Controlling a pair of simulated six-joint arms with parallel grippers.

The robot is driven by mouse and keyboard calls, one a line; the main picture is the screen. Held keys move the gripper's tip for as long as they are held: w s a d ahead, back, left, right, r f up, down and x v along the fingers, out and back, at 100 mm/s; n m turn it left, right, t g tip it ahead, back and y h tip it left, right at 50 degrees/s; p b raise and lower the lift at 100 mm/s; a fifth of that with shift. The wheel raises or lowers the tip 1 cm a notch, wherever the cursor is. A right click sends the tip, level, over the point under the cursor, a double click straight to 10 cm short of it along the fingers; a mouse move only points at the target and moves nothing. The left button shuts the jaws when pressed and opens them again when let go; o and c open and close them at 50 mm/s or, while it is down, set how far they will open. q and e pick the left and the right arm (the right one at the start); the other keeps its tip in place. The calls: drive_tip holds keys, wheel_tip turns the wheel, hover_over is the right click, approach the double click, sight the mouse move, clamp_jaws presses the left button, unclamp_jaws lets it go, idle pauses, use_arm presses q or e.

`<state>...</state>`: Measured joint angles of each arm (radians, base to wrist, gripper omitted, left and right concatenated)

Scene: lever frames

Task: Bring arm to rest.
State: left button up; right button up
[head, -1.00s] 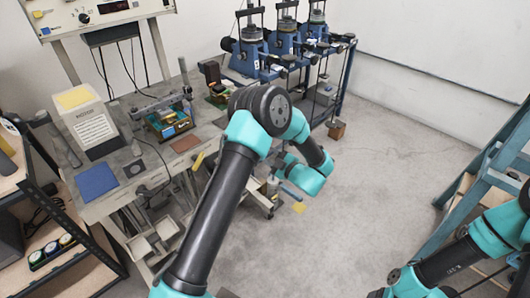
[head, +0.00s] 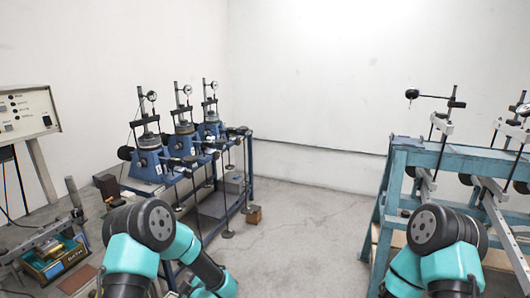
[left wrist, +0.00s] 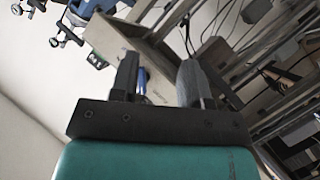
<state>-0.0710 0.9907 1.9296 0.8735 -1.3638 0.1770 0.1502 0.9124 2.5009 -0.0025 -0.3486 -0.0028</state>
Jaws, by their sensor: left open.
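My left gripper (left wrist: 157,72) shows in the left wrist view with its two dark fingers apart and nothing held between them. A thin blue item (left wrist: 142,80) shows behind the gap, and I cannot tell how far off it is. In the head view my left arm (head: 153,225) is bent at the lower left, and its gripper is below the picture. My right arm (head: 445,240) is at the lower right; its gripper is out of view.
A blue stand (head: 240,172) with several lever devices stands at the left. A teal frame (head: 383,205) with levers stands at the right.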

use_arm(q)
drive_tip(key=s+d+f+m+g+h, duration=0.2)
drive_tip(key=s+f+m+g+h, duration=0.1)
drive_tip(key=s, duration=0.6)
drive_tip(key=s+d+f+m+g+h, duration=0.2)
drive_tip(key=s+f+m+h, duration=0.3)
drive_tip(key=s, duration=0.4)
drive_tip(key=s+d+f+m+g+h, duration=0.2)
drive_tip(key=s+f+m+g+h, duration=0.2)
drive_tip(key=s, duration=0.5)
drive_tip(key=shift+s+f+m+g+h, duration=0.2)
drive_tip(key=shift+s+m+g+h, duration=0.25)
drive_tip(key=shift+m+h, duration=0.4)
drive_tip(key=shift+w, duration=0.15)
